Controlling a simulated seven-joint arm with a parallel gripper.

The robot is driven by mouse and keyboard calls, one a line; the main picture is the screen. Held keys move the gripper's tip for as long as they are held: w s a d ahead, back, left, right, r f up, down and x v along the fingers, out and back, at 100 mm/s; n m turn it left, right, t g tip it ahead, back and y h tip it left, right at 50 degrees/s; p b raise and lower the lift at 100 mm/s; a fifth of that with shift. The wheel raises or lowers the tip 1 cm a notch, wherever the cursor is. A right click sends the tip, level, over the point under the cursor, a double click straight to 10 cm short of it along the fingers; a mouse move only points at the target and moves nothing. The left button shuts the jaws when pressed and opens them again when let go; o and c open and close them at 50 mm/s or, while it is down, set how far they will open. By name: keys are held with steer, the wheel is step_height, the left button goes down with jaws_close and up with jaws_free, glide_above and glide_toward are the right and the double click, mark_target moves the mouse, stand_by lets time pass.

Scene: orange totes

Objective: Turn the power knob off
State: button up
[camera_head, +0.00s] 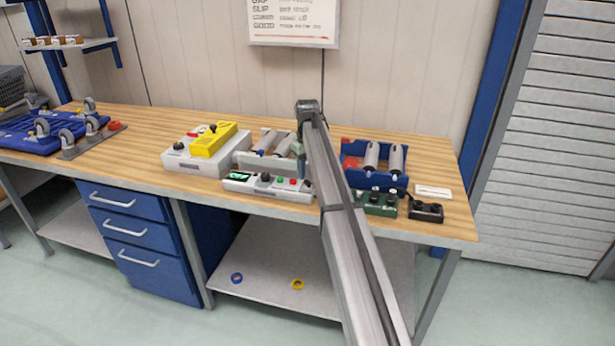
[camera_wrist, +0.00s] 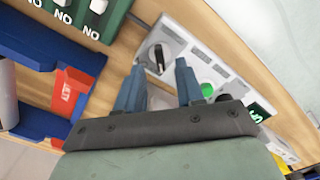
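A pale control box (camera_head: 240,185) lies near the bench's front edge, with a green display, a black knob and small buttons. In the wrist view the box (camera_wrist: 215,68) shows a dark rotary knob (camera_wrist: 158,57) on a white plate at one end, and a green button (camera_wrist: 207,88) farther along. My gripper (camera_wrist: 160,82) is open and empty, its two blue-grey fingers apart, with the rotary knob showing between and just beyond their tips. No contact is visible. In the head view my arm covers the box's right end, and the fingertips cannot be made out.
A blue bin (camera_head: 352,178) with rollers and a red item stands right of my arm, with a green switch box (camera_head: 380,204) and a black box (camera_head: 426,211) in front. A larger box with a yellow device (camera_head: 213,140) stands left.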

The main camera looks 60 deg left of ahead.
mark_target(307, 180)
step_height(307, 180, up, 11)
stand_by(0.4)
steer(key=shift+f, duration=0.1)
stand_by(0.3)
